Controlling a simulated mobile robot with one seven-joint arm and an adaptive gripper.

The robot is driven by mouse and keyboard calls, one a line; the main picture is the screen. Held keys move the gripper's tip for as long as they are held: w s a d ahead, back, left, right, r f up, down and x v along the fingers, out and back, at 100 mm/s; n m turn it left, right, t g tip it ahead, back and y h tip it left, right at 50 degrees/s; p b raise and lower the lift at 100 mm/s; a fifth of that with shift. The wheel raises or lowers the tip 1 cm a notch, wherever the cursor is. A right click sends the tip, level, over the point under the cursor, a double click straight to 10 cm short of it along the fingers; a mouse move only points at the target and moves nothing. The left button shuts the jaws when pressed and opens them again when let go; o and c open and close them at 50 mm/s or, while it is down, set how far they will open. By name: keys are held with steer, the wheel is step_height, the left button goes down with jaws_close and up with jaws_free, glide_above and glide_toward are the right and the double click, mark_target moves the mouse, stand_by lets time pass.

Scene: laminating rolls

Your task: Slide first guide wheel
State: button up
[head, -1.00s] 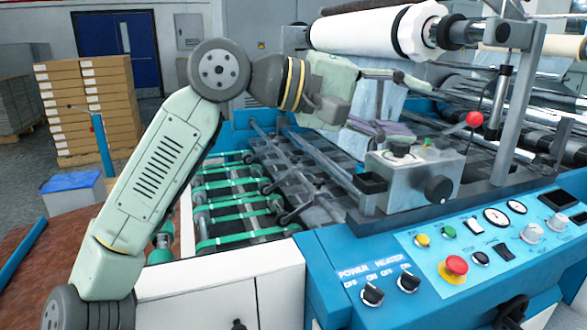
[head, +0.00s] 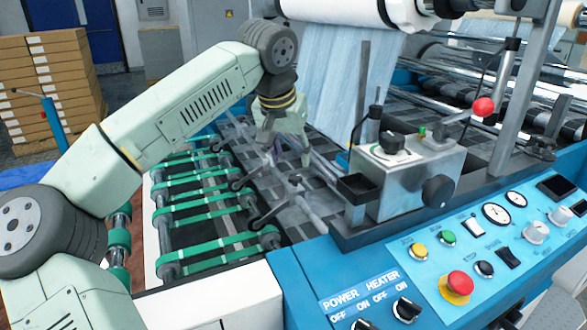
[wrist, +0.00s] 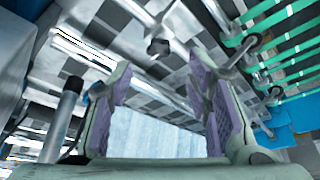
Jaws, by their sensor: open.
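My gripper (head: 284,148) hangs low over the feed bed, fingers pointing down, left of the grey control box in the head view. In the wrist view its two purple-padded fingers (wrist: 165,92) are spread wide with nothing between the pads. Several small guide wheels on dark, thin arms sit along the edge of the green-belted bed; one wheel (head: 269,229) is nearest the front in the head view. In the wrist view a wheel (wrist: 253,41) is at the upper right, and a dark round knob (wrist: 158,47) lies beyond the fingertips. I cannot tell which wheel is the first.
Green belts (head: 203,214) run left of the wheels. The grey control box (head: 410,180) with a red-topped lever stands to the right. A white film roll (head: 345,10) hangs above, its film (head: 335,70) dropping behind my gripper. The blue control panel (head: 470,255) fills the front right.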

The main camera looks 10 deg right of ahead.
mark_target(295, 177)
steer(key=p+x, duration=0.1)
steer(key=x, duration=0.5)
steer(key=shift+w+d+f, duration=0.1)
steer(key=shift+d, duration=0.05)
jaws_close()
stand_by(0.4)
